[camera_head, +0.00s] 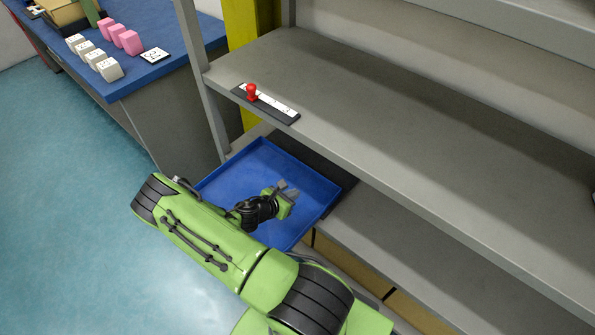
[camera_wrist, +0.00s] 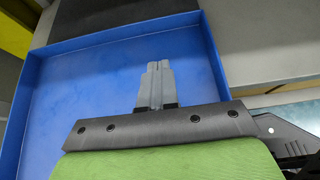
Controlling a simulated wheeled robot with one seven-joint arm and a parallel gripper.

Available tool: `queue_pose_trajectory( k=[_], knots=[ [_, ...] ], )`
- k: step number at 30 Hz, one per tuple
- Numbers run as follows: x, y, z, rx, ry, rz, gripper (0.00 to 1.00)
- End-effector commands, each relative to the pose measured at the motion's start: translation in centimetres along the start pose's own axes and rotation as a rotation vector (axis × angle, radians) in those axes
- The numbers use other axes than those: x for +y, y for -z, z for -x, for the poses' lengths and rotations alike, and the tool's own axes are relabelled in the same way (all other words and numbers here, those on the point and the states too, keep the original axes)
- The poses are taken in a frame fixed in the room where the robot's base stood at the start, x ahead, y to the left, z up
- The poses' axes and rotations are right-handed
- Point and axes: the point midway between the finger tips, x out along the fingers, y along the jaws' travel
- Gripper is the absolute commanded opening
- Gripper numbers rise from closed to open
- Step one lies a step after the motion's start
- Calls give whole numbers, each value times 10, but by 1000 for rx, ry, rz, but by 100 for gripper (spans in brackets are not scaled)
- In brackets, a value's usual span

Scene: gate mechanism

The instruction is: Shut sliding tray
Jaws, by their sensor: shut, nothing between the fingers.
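The sliding tray (camera_head: 320,186) is blue and shallow with raised walls. In the head view it sticks out from the lower level of the grey shelf unit, below the upper shelf board. It also shows in the wrist view (camera_wrist: 110,48), where its far wall and side walls are visible. My gripper (camera_head: 290,188) is over the inside of the tray, with its fingers pointing toward the back of it. In the wrist view my gripper's fingers (camera_wrist: 158,68) are together and empty. I cannot tell whether they touch the tray floor. My green arm hides the tray's front part in the head view.
The grey shelf (camera_head: 400,120) overhangs the tray's back. A red-knobbed slider on a dark plate (camera_head: 275,107) sits at its front edge. A yellow post (camera_head: 242,30) stands behind. A blue table (camera_head: 160,75) holds white and pink blocks. The floor (camera_head: 70,220) at left is clear.

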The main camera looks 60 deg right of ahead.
Motion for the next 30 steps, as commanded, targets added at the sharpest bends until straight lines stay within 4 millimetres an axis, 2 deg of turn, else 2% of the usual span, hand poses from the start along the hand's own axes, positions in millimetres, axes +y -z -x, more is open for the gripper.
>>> queue_pose_trajectory(
  k=[5, 16, 18, 24, 30],
  knots=[
    [-1, 1, -17, -6, 0, 13, 0],
    [-2, 2, -98, -4, 2, 9, 0],
    [-2, -2, -111, -5, 1, 7, 0],
    [-1, -17, -133, -3, 0, 9, 0],
    [-1, -20, -136, -3, -1, 11, 0]
  ],
)
